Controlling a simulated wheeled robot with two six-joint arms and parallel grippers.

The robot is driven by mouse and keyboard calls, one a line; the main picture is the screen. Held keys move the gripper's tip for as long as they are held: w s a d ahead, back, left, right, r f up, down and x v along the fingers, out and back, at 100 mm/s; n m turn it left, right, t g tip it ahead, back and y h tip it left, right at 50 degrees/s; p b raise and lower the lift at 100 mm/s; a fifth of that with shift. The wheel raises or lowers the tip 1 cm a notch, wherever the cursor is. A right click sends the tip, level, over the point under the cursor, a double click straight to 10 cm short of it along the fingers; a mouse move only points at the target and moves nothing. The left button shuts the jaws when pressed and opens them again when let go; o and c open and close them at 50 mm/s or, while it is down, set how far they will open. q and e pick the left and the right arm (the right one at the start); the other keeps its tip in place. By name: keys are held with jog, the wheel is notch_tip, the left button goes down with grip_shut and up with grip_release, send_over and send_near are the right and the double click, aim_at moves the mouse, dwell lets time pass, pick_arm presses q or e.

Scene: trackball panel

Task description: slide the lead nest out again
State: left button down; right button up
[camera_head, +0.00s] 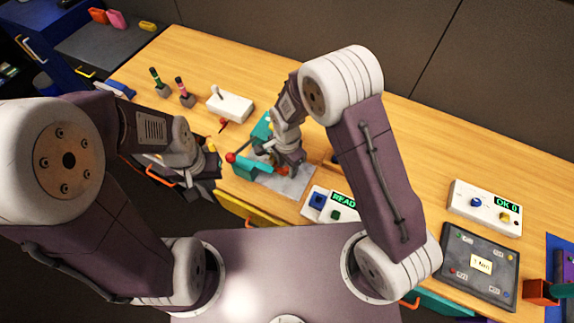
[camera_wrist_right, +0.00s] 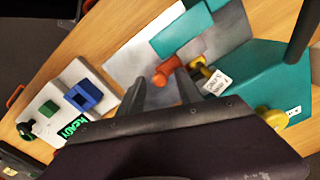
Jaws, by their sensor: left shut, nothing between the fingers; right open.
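A teal fixture (camera_head: 245,166) stands on a grey metal plate (camera_head: 290,187); I cannot tell which part is the lead nest. In the right wrist view, teal blocks (camera_wrist_right: 186,32) lie on the plate (camera_wrist_right: 130,55). An orange-red knob (camera_wrist_right: 166,70) stands between them and my right gripper. My right gripper (camera_head: 284,170) is above the fixture, partly hiding it. It is open, its fingertips (camera_wrist_right: 158,82) close to the knob; contact is unclear. My left gripper (camera_head: 208,180) is shut and empty, left of the fixture by the table's front edge.
A red ball-tipped lever (camera_head: 231,157) sticks out at the fixture's left. A white box with a green display (camera_head: 341,203) is just right of the plate. A white joystick box (camera_head: 230,105) is behind. Another display box (camera_head: 485,208) stands far right.

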grip_shut()
jog(key=shift+r, duration=0.1)
dwell(1.2)
